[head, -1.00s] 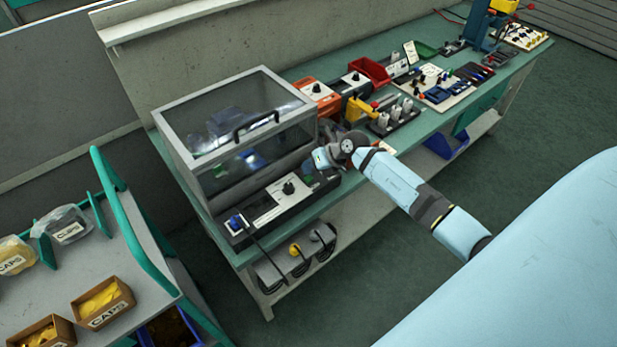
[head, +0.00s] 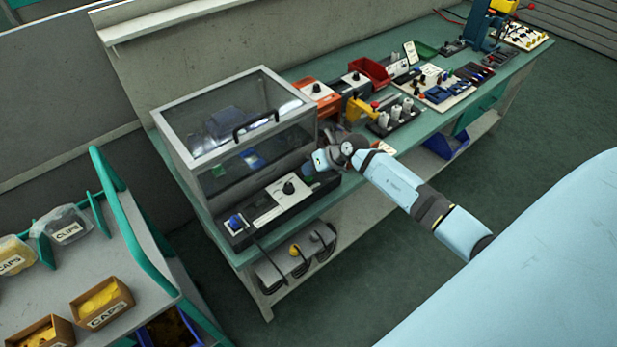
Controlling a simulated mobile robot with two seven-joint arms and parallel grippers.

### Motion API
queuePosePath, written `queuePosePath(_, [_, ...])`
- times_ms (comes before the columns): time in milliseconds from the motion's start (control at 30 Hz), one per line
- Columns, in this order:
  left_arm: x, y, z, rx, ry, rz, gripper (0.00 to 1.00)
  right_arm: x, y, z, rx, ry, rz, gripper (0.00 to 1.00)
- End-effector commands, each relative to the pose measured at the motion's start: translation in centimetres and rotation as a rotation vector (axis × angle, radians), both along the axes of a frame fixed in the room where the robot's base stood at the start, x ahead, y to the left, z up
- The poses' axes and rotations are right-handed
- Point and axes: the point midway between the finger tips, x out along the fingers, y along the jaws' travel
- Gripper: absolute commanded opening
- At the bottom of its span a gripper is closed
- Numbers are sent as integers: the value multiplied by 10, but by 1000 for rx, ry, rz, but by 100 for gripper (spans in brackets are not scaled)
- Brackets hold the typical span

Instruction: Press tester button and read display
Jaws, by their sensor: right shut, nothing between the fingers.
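The tester (head: 180,140) is a grey-framed box with clear panels and a black handle, on the near left end of the green bench. Blue parts (head: 228,122) show inside it. Its dark front panel (head: 290,208) carries a pale plate with a black knob (head: 288,187) and a blue part (head: 236,222) at the left. A small green spot, perhaps the button, shows at the panel's right end beside my right gripper (head: 311,168). My right gripper is shut and empty, pointing at that end; I cannot tell whether it touches. No readable display shows. My left gripper is out of view.
Orange boxes (head: 318,98), a red bin (head: 371,72), a yellow tool (head: 358,109) and a rack of white parts (head: 397,118) stand along the bench (head: 440,135) behind my right arm. A teal-framed cart with labelled boxes (head: 103,302) is at the lower left.

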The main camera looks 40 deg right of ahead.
Motion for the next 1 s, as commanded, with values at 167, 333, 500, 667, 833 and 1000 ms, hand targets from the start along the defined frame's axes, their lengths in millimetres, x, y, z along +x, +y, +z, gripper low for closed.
queuePosePath(167, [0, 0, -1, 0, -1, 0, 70, 0, 0, -2, 0, 0, 0, 0])
queuePosePath(333, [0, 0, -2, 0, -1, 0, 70, 0, 0, -4, 0, 0, 0, 0])
queuePosePath(500, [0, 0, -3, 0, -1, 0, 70, 0, 0, -6, 0, 0, 0, 0])
queuePosePath(667, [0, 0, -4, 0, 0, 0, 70, 0, 0, -8, 0, 0, 0, 0])
queuePosePath(833, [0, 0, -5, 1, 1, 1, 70, 0, 0, -9, 0, 0, 0, 0])
queuePosePath(1000, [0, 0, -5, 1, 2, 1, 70, 0, 0, -9, 0, 0, 0, 0])
